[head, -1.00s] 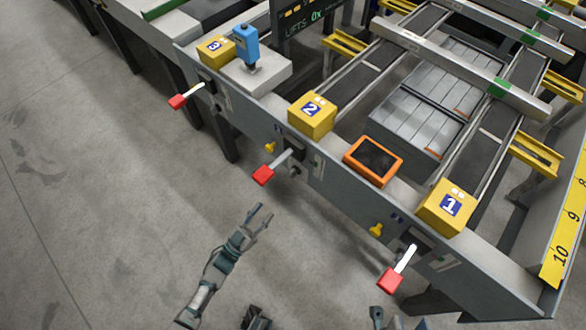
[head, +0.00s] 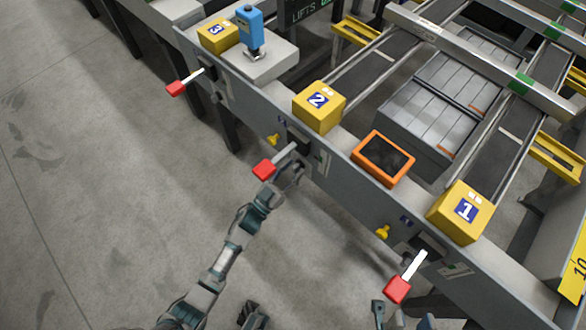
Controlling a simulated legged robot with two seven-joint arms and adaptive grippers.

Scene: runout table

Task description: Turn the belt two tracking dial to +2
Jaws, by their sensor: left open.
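My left gripper (head: 288,176) is open at the front rail, just below the red-tipped lever (head: 264,169) under the yellow block marked 2 (head: 319,106). Its fingers are at the small grey round knob below that lever, which they largely hide. I cannot tell whether they touch it, and no dial marks can be read. A small yellow knob (head: 273,139) sits on the rail left of the lever. What looks like part of my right gripper (head: 388,315) shows at the bottom edge, cut off, below the station 1 lever.
Red-tipped levers stick out at station 3 (head: 175,88) and station 1 (head: 397,289). An orange-framed screen (head: 383,158) and a yellow block marked 1 (head: 460,211) stand on the rail. The floor (head: 110,190) to the left is clear.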

